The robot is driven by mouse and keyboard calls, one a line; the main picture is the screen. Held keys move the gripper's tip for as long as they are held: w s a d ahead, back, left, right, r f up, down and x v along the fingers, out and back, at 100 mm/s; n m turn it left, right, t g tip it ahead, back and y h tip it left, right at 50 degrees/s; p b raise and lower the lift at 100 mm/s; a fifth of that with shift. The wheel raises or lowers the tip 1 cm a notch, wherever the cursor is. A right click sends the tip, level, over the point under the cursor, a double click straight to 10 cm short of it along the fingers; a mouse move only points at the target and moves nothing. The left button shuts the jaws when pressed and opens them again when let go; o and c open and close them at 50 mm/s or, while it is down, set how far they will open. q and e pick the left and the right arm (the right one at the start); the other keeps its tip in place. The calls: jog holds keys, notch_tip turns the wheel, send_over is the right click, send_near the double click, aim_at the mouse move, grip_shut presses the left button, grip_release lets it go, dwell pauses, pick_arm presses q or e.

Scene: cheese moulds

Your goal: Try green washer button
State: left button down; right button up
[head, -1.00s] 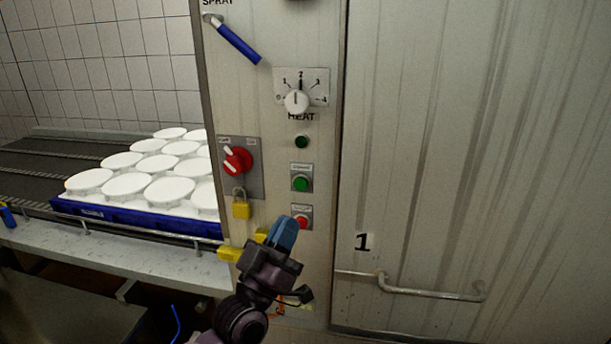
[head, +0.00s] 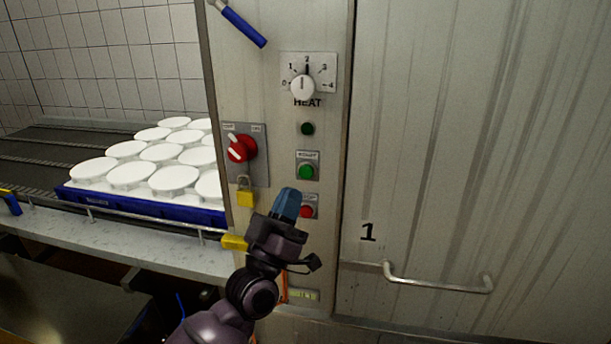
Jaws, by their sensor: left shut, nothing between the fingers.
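I cannot tell whether the fingertips touch the panel. A dark green indicator lamp (head: 307,128) is above the green button. My right gripper is not in view.
A red rotary switch (head: 241,148) and a yellow padlock (head: 246,194) are left of the buttons. A HEAT dial (head: 302,87) is above. A blue crate (head: 150,206) with several white moulds stands at left. A door handle (head: 435,285) juts out at right.

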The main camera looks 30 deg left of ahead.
aim_at(306, 171)
pick_arm(q)
jog(key=w, duration=0.2)
jog(key=w+a, duration=0.1)
jog(key=w, duration=0.1)
jog(key=w+b, duration=0.1)
jog(key=w, duration=0.1)
jog(key=shift+a, duration=0.25)
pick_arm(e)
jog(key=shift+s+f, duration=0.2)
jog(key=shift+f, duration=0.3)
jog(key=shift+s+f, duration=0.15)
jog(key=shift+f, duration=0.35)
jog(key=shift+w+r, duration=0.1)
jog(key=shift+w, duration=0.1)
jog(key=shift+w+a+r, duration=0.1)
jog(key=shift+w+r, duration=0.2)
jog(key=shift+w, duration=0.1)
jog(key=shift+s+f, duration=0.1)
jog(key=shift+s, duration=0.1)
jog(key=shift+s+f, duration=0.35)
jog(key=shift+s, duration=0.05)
